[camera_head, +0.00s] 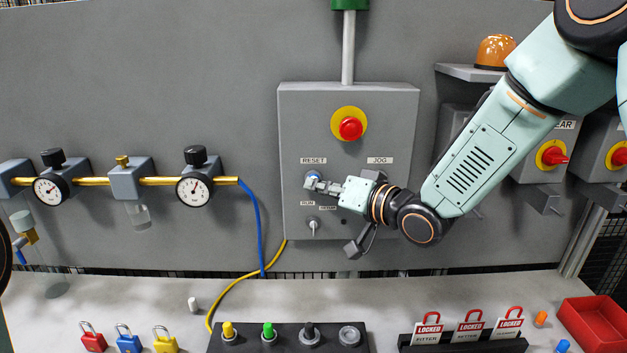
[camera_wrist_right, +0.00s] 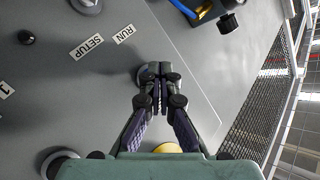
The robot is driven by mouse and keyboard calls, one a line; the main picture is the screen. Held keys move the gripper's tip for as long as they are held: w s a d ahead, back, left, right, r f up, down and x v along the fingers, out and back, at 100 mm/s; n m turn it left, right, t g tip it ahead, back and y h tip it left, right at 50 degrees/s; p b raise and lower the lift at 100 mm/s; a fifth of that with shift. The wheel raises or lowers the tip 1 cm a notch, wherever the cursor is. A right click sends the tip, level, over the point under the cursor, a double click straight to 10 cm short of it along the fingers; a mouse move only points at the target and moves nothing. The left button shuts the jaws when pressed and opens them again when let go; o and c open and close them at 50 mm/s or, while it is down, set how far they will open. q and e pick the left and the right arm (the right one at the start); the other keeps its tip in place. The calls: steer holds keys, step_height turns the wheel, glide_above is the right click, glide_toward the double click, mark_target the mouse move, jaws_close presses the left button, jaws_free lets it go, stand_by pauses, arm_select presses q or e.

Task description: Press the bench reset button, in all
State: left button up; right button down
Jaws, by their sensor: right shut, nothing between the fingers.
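The grey control box (camera_head: 296,110) on the wall carries a RESET label (camera_head: 313,161) with the reset button (camera_head: 311,176) just below it. My right gripper (camera_head: 316,184) is shut and empty, its fingertips at that button and covering part of it. In the right wrist view the closed fingertips (camera_wrist_right: 158,76) lie over a round button (camera_wrist_right: 141,77), of which only an edge shows. I cannot tell whether the fingertips touch it or whether it is pressed in. My left gripper is not in view.
A red emergency stop (camera_head: 351,128) sits above the labels. A selector switch (camera_head: 313,223) is below, beside the RUN and SETUP labels (camera_wrist_right: 90,47). The bench holds a black pushbutton strip (camera_head: 288,338), padlocks (camera_head: 128,341) and a red tray (camera_head: 598,322). Gauges (camera_head: 194,188) line the wall at left.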

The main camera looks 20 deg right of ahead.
steer(key=shift+w, duration=0.15)
stand_by(0.4)
steer(key=shift+s+a, duration=0.2)
steer(key=shift+s, duration=0.65)
steer(key=s, duration=0.2)
steer(key=s+a, duration=0.1)
steer(key=s, duration=0.1)
steer(key=shift+s+a+p, duration=0.2)
steer(key=shift+s+p, duration=0.1)
steer(key=shift+s, duration=0.1)
steer(key=shift+w, duration=0.1)
